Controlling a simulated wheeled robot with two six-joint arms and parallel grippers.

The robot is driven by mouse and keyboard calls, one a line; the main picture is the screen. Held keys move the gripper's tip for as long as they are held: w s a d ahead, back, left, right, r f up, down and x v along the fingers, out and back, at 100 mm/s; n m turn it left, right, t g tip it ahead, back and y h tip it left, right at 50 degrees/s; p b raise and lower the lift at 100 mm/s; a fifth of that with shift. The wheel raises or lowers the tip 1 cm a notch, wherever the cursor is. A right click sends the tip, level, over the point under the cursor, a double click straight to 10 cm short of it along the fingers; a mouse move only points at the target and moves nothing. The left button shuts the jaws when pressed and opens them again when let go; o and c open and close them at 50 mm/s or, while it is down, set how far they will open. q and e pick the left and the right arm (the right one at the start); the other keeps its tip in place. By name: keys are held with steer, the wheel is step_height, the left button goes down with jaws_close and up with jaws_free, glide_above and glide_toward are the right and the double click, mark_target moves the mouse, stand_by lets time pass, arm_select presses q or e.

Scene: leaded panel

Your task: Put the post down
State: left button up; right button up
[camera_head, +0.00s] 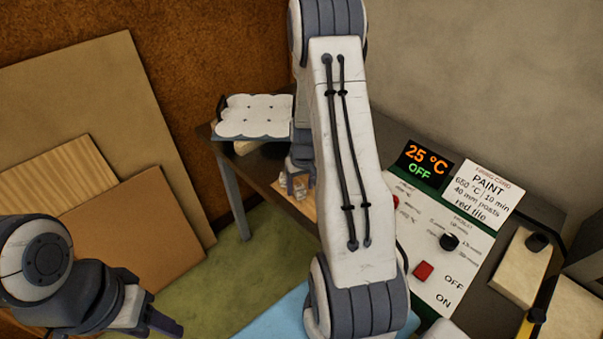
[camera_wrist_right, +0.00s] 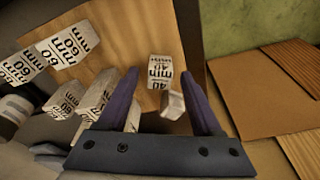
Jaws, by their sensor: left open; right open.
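A whitish post marked 40 mm (camera_wrist_right: 159,71) is on a wooden surface (camera_wrist_right: 120,30) in the right wrist view, between the fingertips of my right gripper (camera_wrist_right: 160,84). The fingers are open, with a gap visible on both sides of it. A second pale block (camera_wrist_right: 172,105) is just below it, nearer the palm. In the head view my right gripper (camera_head: 298,186) is low over the small table, and pale pieces by it are too small to read. My left gripper (camera_head: 165,322) is open and empty at the lower left.
Several posts marked 60 mm (camera_wrist_right: 69,46) and other sizes lie left of my right gripper. A white scalloped tray (camera_head: 254,115) is at the table's back.

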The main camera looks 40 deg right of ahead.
step_height(320, 180, up, 11)
steer(key=s+b, duration=0.1)
steer(key=s, duration=0.1)
steer(key=s+a+r+n+y, duration=0.1)
steer(key=a+r+n, duration=0.15)
steer(key=a, duration=0.85)
steer(key=s+a+r+n, duration=0.2)
steer(key=a+r, duration=0.1)
steer(key=a, duration=0.7)
steer(key=s+a+r+n, duration=0.1)
steer(key=s+a+n, duration=0.2)
steer(key=s+a, duration=0.3)
steer(key=s+a+r+n+g, duration=0.1)
steer(key=s+a+n, duration=0.2)
steer(key=s+a, duration=0.3)
steer(key=s, duration=0.4)
steer(key=shift+s+a+g, duration=0.15)
steer(key=shift+s+g, duration=0.15)
steer(key=shift+s, duration=0.05)
steer(key=shift+r, duration=0.1)
